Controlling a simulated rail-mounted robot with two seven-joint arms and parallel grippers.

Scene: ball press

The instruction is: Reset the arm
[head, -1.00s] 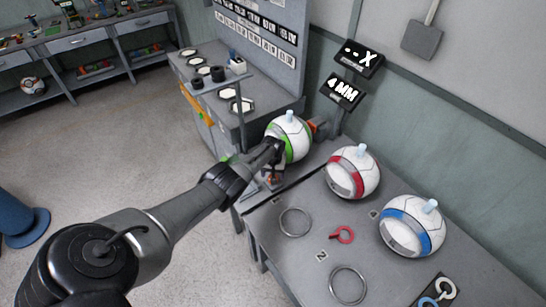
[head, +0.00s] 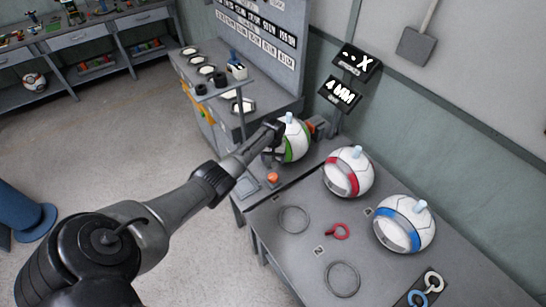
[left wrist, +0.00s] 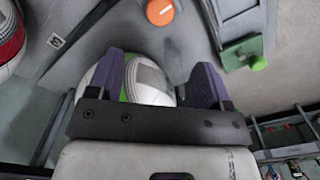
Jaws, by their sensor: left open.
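My left arm reaches from the lower left in the head view. Its gripper (head: 277,132) is at the near left side of the green-banded white ball (head: 296,141) and partly covers it. In the left wrist view the gripper (left wrist: 162,75) is open, with its two purple-grey fingers apart and the green-banded ball (left wrist: 150,82) behind and between them. I cannot tell whether a finger touches it. An orange button (head: 272,177) shows below the gripper; it is also in the left wrist view (left wrist: 160,11). My right gripper is not in view.
A red-banded ball (head: 347,173) and a blue-banded ball (head: 405,224) sit on the grey table (head: 300,258). A display reading 4 MM (head: 340,92) stands behind. The floor at left is open.

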